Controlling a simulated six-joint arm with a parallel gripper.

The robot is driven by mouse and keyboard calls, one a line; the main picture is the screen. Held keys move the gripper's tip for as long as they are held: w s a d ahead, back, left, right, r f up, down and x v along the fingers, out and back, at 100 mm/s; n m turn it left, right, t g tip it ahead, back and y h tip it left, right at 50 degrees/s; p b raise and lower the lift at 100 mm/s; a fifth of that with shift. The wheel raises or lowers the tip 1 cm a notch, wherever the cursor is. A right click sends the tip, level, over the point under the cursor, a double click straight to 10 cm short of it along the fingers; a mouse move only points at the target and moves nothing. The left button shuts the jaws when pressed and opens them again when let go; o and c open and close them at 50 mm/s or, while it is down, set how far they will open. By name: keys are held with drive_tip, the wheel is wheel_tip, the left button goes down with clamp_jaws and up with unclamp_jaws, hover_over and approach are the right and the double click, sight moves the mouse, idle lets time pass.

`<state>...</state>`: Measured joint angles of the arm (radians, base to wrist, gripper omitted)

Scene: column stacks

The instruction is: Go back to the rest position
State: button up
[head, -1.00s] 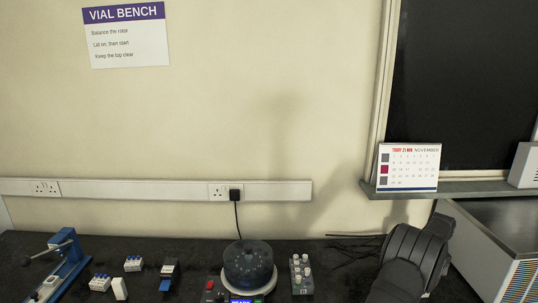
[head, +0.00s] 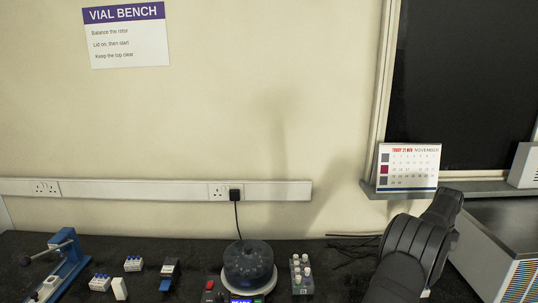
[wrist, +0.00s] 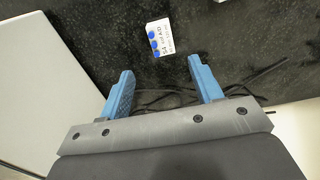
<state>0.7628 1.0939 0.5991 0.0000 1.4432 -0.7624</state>
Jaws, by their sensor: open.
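My gripper (wrist: 163,92) shows in the wrist view with its two blue fingers spread wide apart and nothing between them. Beyond the fingertips a small white box (wrist: 160,37) with blue dots and printed text lies on the dark bench top (wrist: 100,30), apart from the fingers. In the head view a black part of my arm stands at the lower right; the gripper itself does not show there.
A round centrifuge-like device (head: 248,265) stands at the front middle, beside a rack of vials (head: 301,272). A blue lever press (head: 62,262) and small blocks (head: 133,263) are at left. Loose black cables (wrist: 180,98) lie beneath my fingers. A white-sided cabinet (head: 490,255) stands at right.

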wheel_tip(320, 180, down, 13)
drive_tip(key=r, duration=0.5)
drive_tip(key=shift+s+d+r, duration=0.15)
drive_tip(key=shift+s, duration=0.25)
drive_tip(key=s+d+r, duration=0.3)
drive_tip(key=s+r, duration=0.4)
drive_tip(key=s, duration=0.4)
wheel_tip(320, 180, up, 10)
drive_tip(key=w+a+n, duration=0.2)
drive_tip(key=w+a, duration=0.6)
drive_tip(key=a, duration=0.4)
drive_tip(key=w+a+n, duration=0.2)
drive_tip(key=w+a, duration=0.7)
drive_tip(key=a, duration=0.4)
drive_tip(key=shift+w+a+r+n, duration=0.3)
drive_tip(key=shift+r+n, duration=0.05)
drive_tip(key=shift+n, duration=0.05)
drive_tip(key=shift+o, duration=0.5)
